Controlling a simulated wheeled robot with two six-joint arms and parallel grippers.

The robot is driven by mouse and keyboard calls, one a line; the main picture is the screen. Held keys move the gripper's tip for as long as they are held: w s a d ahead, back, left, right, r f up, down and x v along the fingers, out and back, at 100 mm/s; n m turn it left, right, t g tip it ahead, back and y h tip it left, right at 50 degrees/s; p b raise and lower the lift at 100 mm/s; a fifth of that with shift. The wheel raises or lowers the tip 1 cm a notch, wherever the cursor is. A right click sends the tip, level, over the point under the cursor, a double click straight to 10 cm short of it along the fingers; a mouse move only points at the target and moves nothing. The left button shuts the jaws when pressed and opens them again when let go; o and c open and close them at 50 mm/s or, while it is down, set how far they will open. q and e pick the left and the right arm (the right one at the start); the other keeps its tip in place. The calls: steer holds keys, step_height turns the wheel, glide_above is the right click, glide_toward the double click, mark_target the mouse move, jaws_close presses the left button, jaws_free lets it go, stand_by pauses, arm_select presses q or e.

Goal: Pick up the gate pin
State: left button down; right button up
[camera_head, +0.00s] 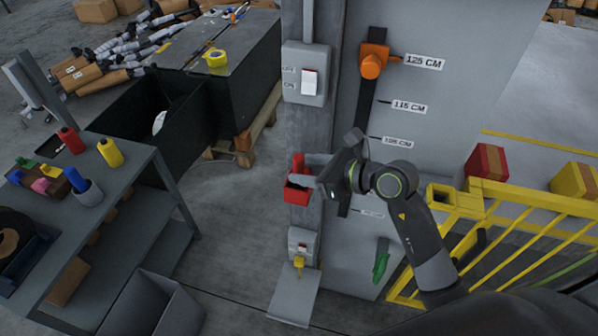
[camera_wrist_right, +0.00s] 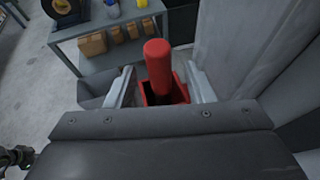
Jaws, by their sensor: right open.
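The gate pin appears to be the red cylinder (camera_wrist_right: 158,62), standing upright in a small red open-topped holder (camera_head: 296,193) on the grey post. The pin's top also shows in the head view (camera_head: 298,161). My right gripper (camera_head: 312,172) is at the holder, coming in from the right. In the right wrist view its two fingers (camera_wrist_right: 160,80) are open, one on each side of the pin, with visible gaps. The pin's lower end is hidden inside the holder. My left gripper is not in view.
A grey switch box (camera_head: 304,75) is on the post above the holder. A smaller box (camera_head: 303,245) with a yellow part is below. A yellow railing (camera_head: 520,200) stands at right.

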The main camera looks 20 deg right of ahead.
steer(key=shift+x, duration=1.35)
jaws_close()
steer(key=shift+r, duration=0.1)
